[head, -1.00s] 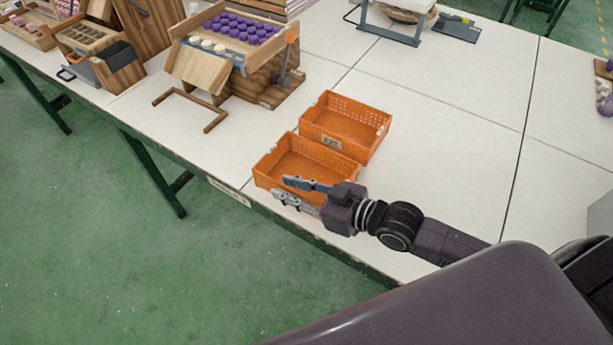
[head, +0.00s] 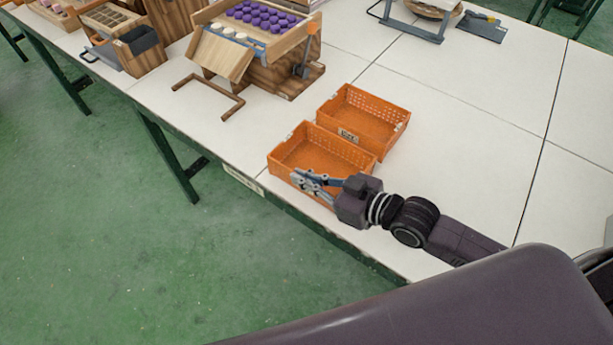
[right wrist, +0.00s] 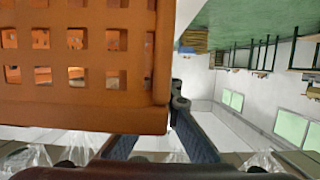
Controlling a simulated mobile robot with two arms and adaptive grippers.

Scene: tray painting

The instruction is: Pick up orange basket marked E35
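Two orange baskets stand one behind the other near the table's front edge. The far basket (head: 385,112) has a white label (head: 348,135) on its near wall, too small to read surely. The near basket (head: 345,157) is empty, and no label shows on it. My right gripper (head: 300,180) is at the near basket's front wall. Its fingers are drawn together and look shut on that wall. In the right wrist view, the perforated orange wall (right wrist: 80,60) fills the upper left, with a dark finger beside its lower corner. My left gripper is out of view.
A wooden rack (head: 270,65) with purple and white pieces stands left of the baskets, with a wooden bar frame (head: 215,100) in front. A grey stand (head: 412,25) is at the back. The white table right of the baskets is clear.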

